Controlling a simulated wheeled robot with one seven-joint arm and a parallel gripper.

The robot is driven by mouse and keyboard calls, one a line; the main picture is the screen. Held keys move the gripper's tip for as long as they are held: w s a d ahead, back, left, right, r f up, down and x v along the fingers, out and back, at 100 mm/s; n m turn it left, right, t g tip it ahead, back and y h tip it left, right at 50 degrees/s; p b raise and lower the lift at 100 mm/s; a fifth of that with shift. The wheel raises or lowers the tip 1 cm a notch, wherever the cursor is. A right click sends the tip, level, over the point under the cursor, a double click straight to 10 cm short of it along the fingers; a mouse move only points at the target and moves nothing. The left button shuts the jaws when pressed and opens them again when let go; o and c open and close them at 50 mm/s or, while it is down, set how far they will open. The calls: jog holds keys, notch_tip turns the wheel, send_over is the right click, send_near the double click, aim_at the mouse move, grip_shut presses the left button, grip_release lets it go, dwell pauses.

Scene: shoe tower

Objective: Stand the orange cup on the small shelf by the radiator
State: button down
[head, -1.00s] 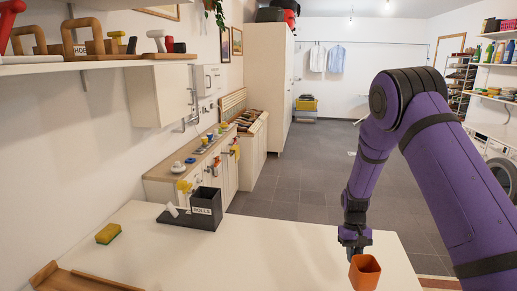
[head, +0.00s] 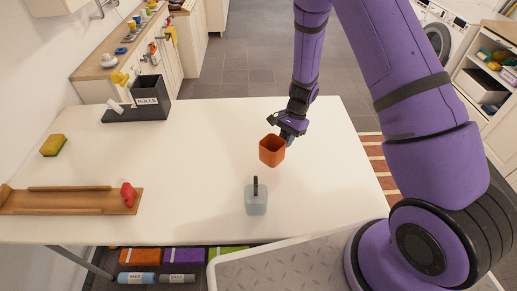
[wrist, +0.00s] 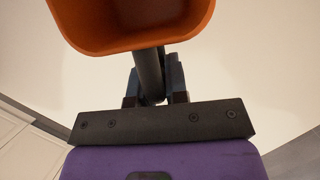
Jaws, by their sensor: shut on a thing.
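The orange cup (head: 272,151) is a squarish cup with its open top showing in the head view. My gripper (head: 289,130) is on its far right side, shut on it. In the wrist view the cup (wrist: 130,22) fills the top of the picture, and a dark bar, seemingly its handle, lies between my two fingers (wrist: 152,85). The cup is over the white table; I cannot tell how high it is above the top. The small shelf and the radiator do not show in either current view.
On the white table (head: 205,190) stand a pale grey block-like thing with a dark handle (head: 256,200), a wooden tray (head: 70,202) with a red piece (head: 129,194), a sponge (head: 54,145) and a black ROLLS holder (head: 147,97). The table's middle is mostly clear.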

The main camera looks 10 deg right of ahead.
jog(key=s+m, duration=0.1)
jog(key=m, duration=0.1)
jog(key=s+f+m+t, duration=0.1)
jog(key=m, duration=0.1)
jog(key=m+t, duration=0.1)
jog(key=m, duration=0.1)
jog(key=shift+s+d+f+y, duration=0.35)
jog(key=shift+s+d+y, duration=0.05)
jog(key=shift+s+d+f+m+t, duration=0.25)
jog(key=shift+s+m, duration=0.25)
jog(key=shift+m, duration=0.3)
jog(key=shift+s+d+f+m+t, duration=0.1)
jog(key=shift+s+m+t, duration=0.3)
jog(key=shift+m, duration=0.4)
jog(key=w, duration=0.5)
jog(key=w+f, duration=0.1)
jog(key=w, duration=0.9)
jog(key=shift+w+d+f, duration=0.2)
jog(key=shift+w+f, duration=0.05)
jog(key=shift+w, duration=0.05)
jog(key=shift+w+f, duration=0.1)
jog(key=shift+f, duration=1.65)
jog(key=shift+f, duration=0.15)
jog(key=c, duration=1.1)
grip_release()
